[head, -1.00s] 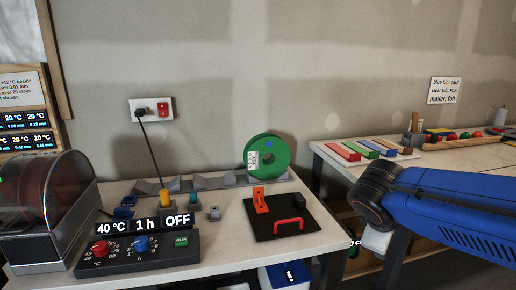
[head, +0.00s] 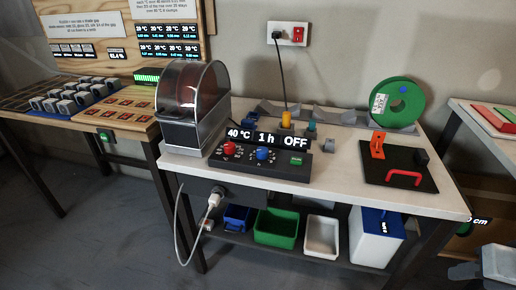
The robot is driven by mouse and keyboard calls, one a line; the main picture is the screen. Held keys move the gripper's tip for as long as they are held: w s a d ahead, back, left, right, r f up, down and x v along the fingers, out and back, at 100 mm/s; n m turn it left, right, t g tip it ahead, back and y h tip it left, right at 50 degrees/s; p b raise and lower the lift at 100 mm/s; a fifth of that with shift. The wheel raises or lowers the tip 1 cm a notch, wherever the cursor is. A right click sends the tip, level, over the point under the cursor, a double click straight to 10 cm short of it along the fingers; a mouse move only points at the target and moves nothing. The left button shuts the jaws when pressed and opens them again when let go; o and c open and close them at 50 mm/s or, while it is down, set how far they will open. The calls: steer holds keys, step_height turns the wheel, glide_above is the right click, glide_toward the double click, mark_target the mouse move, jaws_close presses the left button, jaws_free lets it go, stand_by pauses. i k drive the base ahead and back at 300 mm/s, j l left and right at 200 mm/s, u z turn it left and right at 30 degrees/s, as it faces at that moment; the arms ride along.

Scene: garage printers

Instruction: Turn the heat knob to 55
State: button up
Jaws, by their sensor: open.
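The heat knob is the red knob (head: 229,149) at the left of a black control panel (head: 245,162) on the white table. The display (head: 268,138) above it reads 40 °C, 1 h and OFF. A blue knob (head: 262,154) sits at the panel's middle and a green button (head: 296,161) at its right. My gripper (head: 458,272) shows at the lower right corner, partly cut off by the frame edge. It is open, empty and well apart from the panel, beyond the table's front right.
A clear-domed dryer (head: 192,100) stands just left of the panel. Bins, including a green bin (head: 277,230), sit on the shelf below. Floor is clear at front left.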

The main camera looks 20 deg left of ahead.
mark_target(230, 147)
steer(key=u, duration=1.1)
